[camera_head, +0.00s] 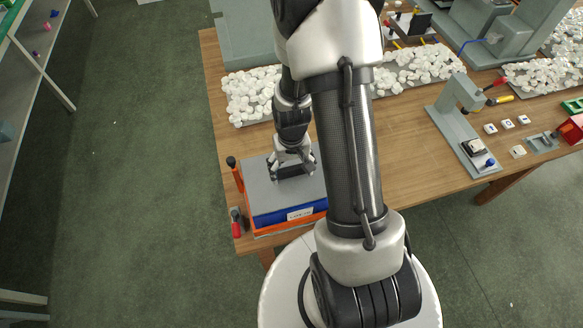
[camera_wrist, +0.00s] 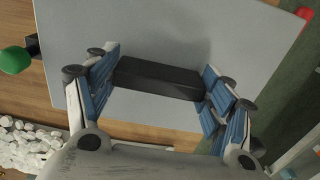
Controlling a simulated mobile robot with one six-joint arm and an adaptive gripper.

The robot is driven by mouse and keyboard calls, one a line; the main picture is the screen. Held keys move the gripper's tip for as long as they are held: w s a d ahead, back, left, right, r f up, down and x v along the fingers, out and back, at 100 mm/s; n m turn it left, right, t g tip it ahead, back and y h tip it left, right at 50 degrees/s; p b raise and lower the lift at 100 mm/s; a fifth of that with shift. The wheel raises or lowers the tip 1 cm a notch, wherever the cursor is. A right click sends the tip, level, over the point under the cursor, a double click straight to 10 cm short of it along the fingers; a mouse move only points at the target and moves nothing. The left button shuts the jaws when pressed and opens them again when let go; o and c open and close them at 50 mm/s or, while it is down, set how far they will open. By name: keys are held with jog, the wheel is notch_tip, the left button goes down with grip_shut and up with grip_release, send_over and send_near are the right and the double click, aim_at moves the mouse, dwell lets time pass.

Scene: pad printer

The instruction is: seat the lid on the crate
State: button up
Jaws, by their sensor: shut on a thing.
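The lid (camera_head: 258,193) is a flat light-grey plate with a black bar handle (camera_wrist: 158,78) in its middle. My gripper (camera_head: 291,171) points down at the lid and is shut on the handle, one blue-padded finger at each end in the wrist view. The blue crate (camera_head: 272,218) is directly below the lid in the head view, with a white label on its front. The lid covers the crate's top. Whether the lid rests on the rim or hangs just above it, I cannot tell.
An orange base (camera_head: 262,233) shows under the crate at the table's front left corner. A tray of white pieces (camera_head: 246,96) lies behind. My arm hides the right side.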

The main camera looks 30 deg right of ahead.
aim_at(292, 168)
jog(key=shift+f+b, duration=0.75)
jog(key=shift+f, duration=0.15)
jog(key=o, duration=1.2)
jog(key=shift+r, duration=0.15)
jog(key=shift+r+p, duration=2.85)
jog(key=shift+r, duration=0.85)
jog(key=shift+r+p, duration=1.45)
jog(key=shift+r, duration=0.5)
jog(key=shift+r, duration=0.1)
